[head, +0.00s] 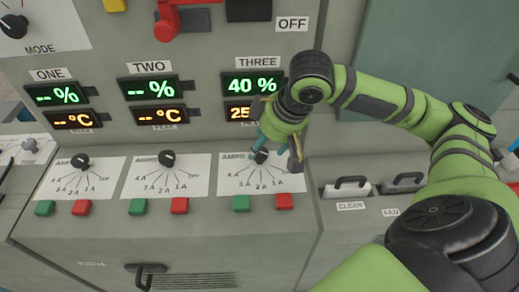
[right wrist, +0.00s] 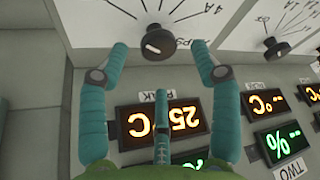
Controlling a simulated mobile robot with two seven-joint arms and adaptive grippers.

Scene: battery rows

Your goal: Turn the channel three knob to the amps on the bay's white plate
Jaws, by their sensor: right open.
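The channel three knob (head: 261,157) is a small black dial on a white scale plate (head: 292,182) marked AMPS, with 4A to 1A lines fanning below it. It also shows in the right wrist view (right wrist: 158,42), with a pale mark on its face. My right gripper (head: 276,150) is open at this knob. In the right wrist view its two teal fingers (right wrist: 160,52) stand either side of the knob, with gaps. The head view does not show clearly where the knob points. I cannot make out a bay plate giving an amps value. My left gripper is not in view.
The channel one knob (head: 81,161) and channel two knob (head: 167,158) sit to the left on similar plates. Green (head: 241,203) and red (head: 284,201) buttons lie below channel three's plate. Displays (head: 252,84) are above. Handles marked CLEAN (head: 350,183) and FAN (head: 405,180) are at right.

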